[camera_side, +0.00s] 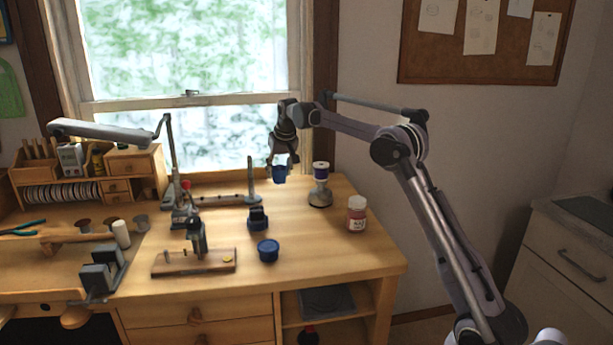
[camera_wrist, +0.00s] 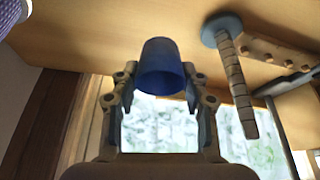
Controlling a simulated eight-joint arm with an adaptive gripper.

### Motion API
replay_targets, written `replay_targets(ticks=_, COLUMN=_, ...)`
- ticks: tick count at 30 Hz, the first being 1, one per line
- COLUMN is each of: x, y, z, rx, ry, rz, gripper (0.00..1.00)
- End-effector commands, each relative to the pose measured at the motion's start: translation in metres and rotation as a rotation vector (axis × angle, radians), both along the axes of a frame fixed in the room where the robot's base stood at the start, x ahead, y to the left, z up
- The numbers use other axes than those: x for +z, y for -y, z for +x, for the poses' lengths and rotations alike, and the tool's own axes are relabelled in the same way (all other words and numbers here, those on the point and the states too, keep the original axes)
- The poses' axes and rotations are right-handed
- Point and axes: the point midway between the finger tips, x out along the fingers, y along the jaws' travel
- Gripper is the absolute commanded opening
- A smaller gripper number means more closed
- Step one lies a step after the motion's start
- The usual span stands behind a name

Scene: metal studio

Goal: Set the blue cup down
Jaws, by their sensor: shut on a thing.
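The blue cup (camera_side: 280,174) is held above the back of the wooden workbench (camera_side: 330,262) in the side view. My gripper (camera_side: 281,164) is shut on it from above, and the cup hangs below the fingers, apart from the bench top. In the wrist view the blue cup (camera_wrist: 161,66) sits between the two fingers of my gripper (camera_wrist: 160,88). The cup's contents, if any, cannot be made out.
A stand with a dark spool (camera_side: 320,184) and a red-labelled jar (camera_side: 356,214) stand to the right of the cup. A round blue container (camera_side: 268,250) and a small blue-black tool (camera_side: 257,217) stand in front. A ring mandrel (camera_side: 250,181) stands close left. The right front bench top is clear.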

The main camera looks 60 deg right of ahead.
Motion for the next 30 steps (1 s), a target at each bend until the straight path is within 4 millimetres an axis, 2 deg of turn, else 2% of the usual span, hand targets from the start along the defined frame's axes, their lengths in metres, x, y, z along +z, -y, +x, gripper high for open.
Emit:
replay_targets(ticks=5, x=-0.013, y=0.000, z=0.000, rx=0.000, ry=0.000, rz=0.000, gripper=0.29)
replay_targets(ticks=14, x=-0.049, y=0.000, z=0.000, rx=0.000, ry=0.000, rz=0.000, gripper=0.29)
replay_targets(ticks=27, x=-0.055, y=0.000, z=0.000, rx=0.000, ry=0.000, rz=0.000, gripper=0.29)
replay_targets(ticks=28, x=-0.055, y=0.000, z=0.000, rx=0.000, ry=0.000, rz=0.000, gripper=0.51)
replay_targets(ticks=30, x=-0.055, y=0.000, z=0.000, rx=0.000, ry=0.000, rz=0.000, gripper=0.68)
